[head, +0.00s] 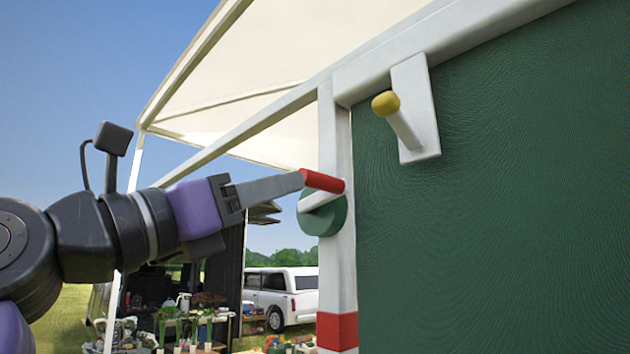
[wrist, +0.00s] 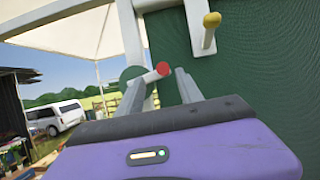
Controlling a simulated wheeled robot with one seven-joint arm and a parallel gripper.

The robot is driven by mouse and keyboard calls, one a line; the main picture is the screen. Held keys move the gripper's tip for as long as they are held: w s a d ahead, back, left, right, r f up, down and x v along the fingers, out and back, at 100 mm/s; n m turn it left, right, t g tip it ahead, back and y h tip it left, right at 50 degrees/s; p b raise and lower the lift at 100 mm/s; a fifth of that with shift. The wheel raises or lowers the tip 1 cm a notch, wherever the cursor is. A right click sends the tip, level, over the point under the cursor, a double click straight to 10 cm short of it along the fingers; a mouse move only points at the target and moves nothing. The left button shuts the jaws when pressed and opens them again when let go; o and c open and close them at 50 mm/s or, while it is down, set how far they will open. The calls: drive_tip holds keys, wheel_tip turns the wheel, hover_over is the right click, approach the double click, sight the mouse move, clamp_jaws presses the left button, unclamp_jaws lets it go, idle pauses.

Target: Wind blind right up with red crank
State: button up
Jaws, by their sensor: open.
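The red crank handle (head: 323,180) sticks out from a white crank arm (head: 321,200) on a green disc (head: 325,220), fixed to a white post (head: 336,130). My gripper (head: 299,182) is level with the handle, its fingertips at the handle's left end in the head view. In the wrist view, my gripper (wrist: 160,80) is open, and the handle's round red end (wrist: 162,69) shows between the two fingers. I cannot tell whether a finger touches it. A large dark green sheet (head: 490,220), which may be the blind, fills the right side and hangs down out of frame.
A white bracket with a yellow-tipped peg (head: 385,103) juts out at the upper right. A cream awning (head: 270,70) slopes overhead on white rails. Below, plant tables (head: 190,325) and a white vehicle (head: 285,290) stand farther back on grass.

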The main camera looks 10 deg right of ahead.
sight(316, 180)
drive_tip(key=shift+m+g, duration=0.3)
drive_tip(key=shift+d+p+x, duration=0.2)
drive_tip(key=shift+p+x, duration=0.9)
drive_tip(key=shift+x, duration=2.85)
drive_tip(key=shift+s+f, duration=0.2)
clamp_jaws()
